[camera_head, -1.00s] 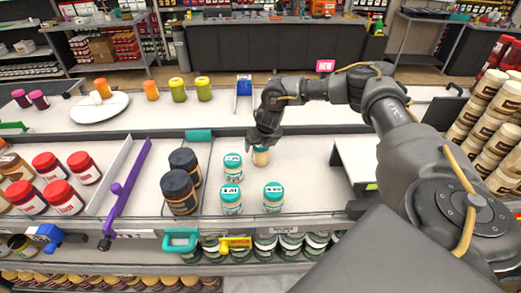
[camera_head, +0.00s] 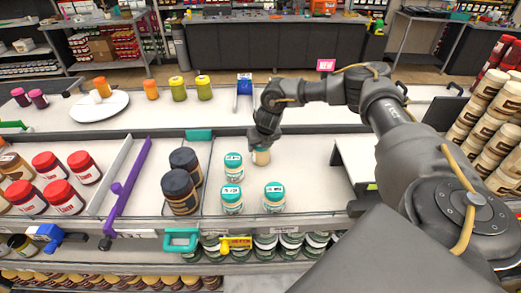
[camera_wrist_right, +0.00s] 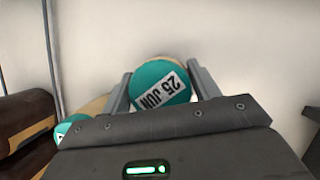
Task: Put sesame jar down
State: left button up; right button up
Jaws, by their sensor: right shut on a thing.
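The sesame jar (camera_head: 261,157) is a small tan jar in the head view, with my right gripper (camera_head: 263,142) over its top. In the right wrist view its teal lid (camera_wrist_right: 160,84), labelled "25 JUN", sits between the two fingers of my right gripper (camera_wrist_right: 161,88), which is shut on it. The jar is upright, at or very near the shelf surface; I cannot tell if it touches. Several like jars with teal lids stand close by: one to its left (camera_head: 233,166), two in front (camera_head: 231,199) (camera_head: 274,197). My left gripper is not in view.
Dark-lidded jars (camera_head: 180,192) stand left of the teal-lidded ones, behind a clear divider. A purple divider (camera_head: 125,190) and red-lidded jars (camera_head: 62,196) are farther left. Free shelf surface (camera_head: 310,175) lies right of the jar, up to a white box-like piece (camera_head: 357,160).

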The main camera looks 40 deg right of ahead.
jog(key=shift+r, duration=0.4)
notch_tip(320, 180, up, 2)
jog(key=shift+r+b, duration=0.1)
jog(key=shift+b, duration=0.45)
jog(key=s+a+r+b, duration=0.3)
jog(key=s+a+r, duration=0.5)
jog(key=a+r, duration=0.2)
jog(key=shift+s+a, duration=0.3)
jog(key=shift+a, duration=0.3)
